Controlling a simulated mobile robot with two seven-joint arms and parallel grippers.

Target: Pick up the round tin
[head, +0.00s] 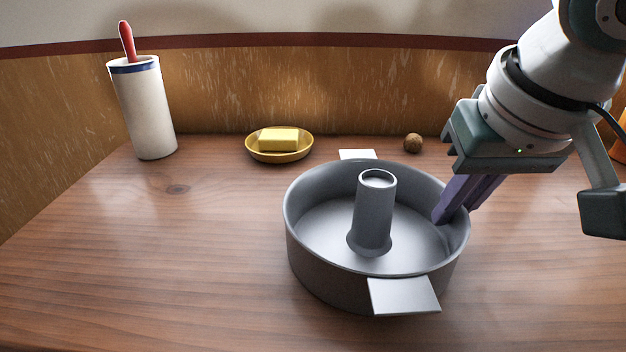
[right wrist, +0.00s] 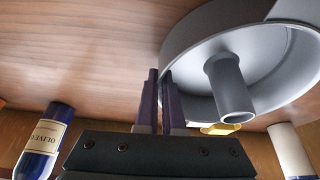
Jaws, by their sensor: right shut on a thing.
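The round tin (head: 328,285) is a grey ring-shaped cake tin with a hollow central tube and flat tabs at its front and back. It is upright at the middle right of the table in the head view; I cannot tell whether its base touches the wood. My right gripper (head: 447,212) comes in from the right and is shut on the tin's right wall, one finger inside the rim. The right wrist view also shows the tin (right wrist: 188,52) beside the purple fingers (right wrist: 160,75). The outer finger is partly hidden in the head view. My left gripper is not in view.
A white crock (head: 145,110) with a red-handled tool stands at the back left. A yellow dish (head: 279,153) with butter and a walnut (head: 413,142) are near the back wall. An oil bottle (right wrist: 42,145) shows in the right wrist view. The table's left front is clear.

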